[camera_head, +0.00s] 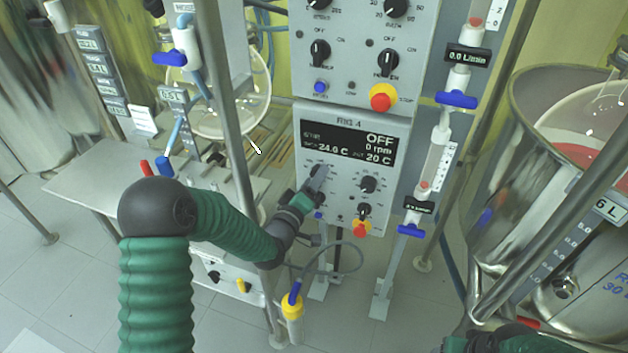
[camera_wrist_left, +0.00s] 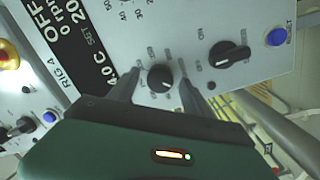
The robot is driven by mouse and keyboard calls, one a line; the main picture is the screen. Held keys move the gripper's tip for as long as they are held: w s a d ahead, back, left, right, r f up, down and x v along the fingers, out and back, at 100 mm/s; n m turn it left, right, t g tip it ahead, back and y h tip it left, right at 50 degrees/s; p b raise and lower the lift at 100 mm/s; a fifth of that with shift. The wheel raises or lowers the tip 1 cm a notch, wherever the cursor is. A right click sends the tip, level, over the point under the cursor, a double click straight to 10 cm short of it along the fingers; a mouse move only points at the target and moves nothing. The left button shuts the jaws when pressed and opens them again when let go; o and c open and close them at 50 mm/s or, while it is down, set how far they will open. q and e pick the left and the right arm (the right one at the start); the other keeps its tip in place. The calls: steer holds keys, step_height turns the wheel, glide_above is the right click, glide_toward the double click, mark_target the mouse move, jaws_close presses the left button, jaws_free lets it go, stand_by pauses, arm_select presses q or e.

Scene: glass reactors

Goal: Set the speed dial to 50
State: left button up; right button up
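The RIG 4 control panel (camera_head: 341,218) is at the centre of the head view. Its display (camera_head: 348,142) reads OFF, 0 rpm, 24.0 C, set 20 C. My left gripper (camera_head: 317,180) is at the panel's left dial, below the display, and hides most of it. In the left wrist view this black dial (camera_wrist_left: 160,78) sits between the two fingers of my left gripper (camera_wrist_left: 157,92). The fingers are apart, with a narrow gap to the dial on each side. The dial's markings are too small to read. Only part of my right arm shows, at the bottom right edge.
A second dial (camera_head: 368,184) is right of the gripper, with a red stop button (camera_head: 361,229) below. In the wrist view, a black switch (camera_wrist_left: 230,54) and blue button (camera_wrist_left: 276,37) lie beyond the dial. A metal post (camera_head: 228,90) stands left of the panel, close to my left arm.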

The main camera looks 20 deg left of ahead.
arm_select(q)
steer(key=shift+a, duration=0.15)
jaws_close()
steer(key=shift+m, duration=0.4)
steer(key=shift+m+y+b, duration=0.3)
steer(key=shift+m+b, duration=0.6)
steer(key=shift+m, duration=2.9)
steer(key=shift+r+g, duration=0.1)
steer(key=shift+g, duration=0.2)
steer(key=shift+o, duration=0.5)
jaws_free()
